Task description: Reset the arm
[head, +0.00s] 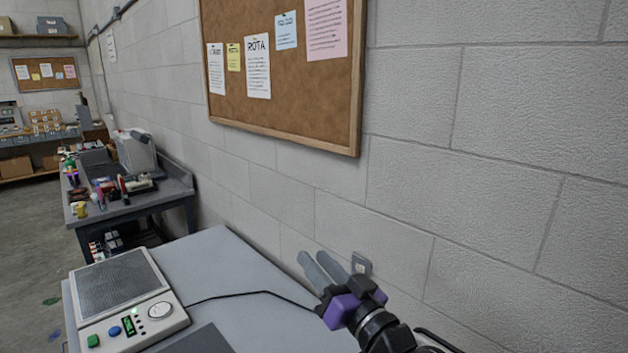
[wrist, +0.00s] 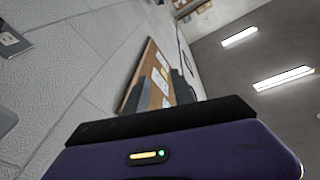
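My gripper (head: 313,257) is at the lower right of the head view, above the right end of the grey table and close to the block wall. Its purple body and two grey fingers show, with the fingers pointing up and to the left. In the wrist view my gripper (wrist: 162,76) has its two dark fingers apart, with the cork board visible between them. Nothing is between the fingers. The rest of my arm runs out of the head view at the bottom right.
A scale (head: 118,288) sits on the grey table (head: 215,262), with a black cable across the top. A wall socket (head: 361,264) is right behind my gripper. A cork board (head: 285,115) hangs above. A cluttered bench (head: 172,190) stands farther left.

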